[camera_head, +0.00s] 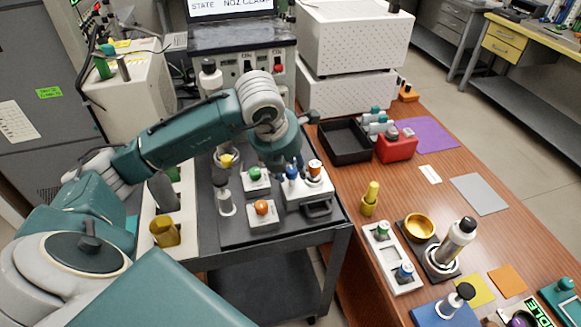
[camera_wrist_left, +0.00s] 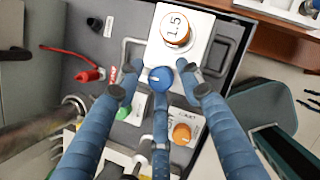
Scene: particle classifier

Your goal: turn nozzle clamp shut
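A white box (camera_head: 309,190) stands on the dark cart top and carries a blue knob (camera_head: 292,172) and an orange-topped dial (camera_head: 315,168). I cannot tell for sure which part is the nozzle clamp. In the left wrist view the dial (camera_wrist_left: 175,27) reads 1.5, and the blue knob (camera_wrist_left: 161,79) sits between my finger ends. My left gripper (camera_head: 287,168) is over the box from above, its blue fingers spread around the knob with gaps at the sides. In the left wrist view the gripper (camera_wrist_left: 160,88) holds nothing; contact with the knob is unclear. My right gripper is out of view.
Small boxes with a green knob (camera_head: 254,174) and an orange knob (camera_head: 262,208) stand close by on the cart (camera_head: 280,236). A black tray (camera_head: 343,143) and a red box (camera_head: 397,146) are on the wooden table to the right. A screen (camera_head: 232,7) reads "STATE" and "NOZ CLAMP".

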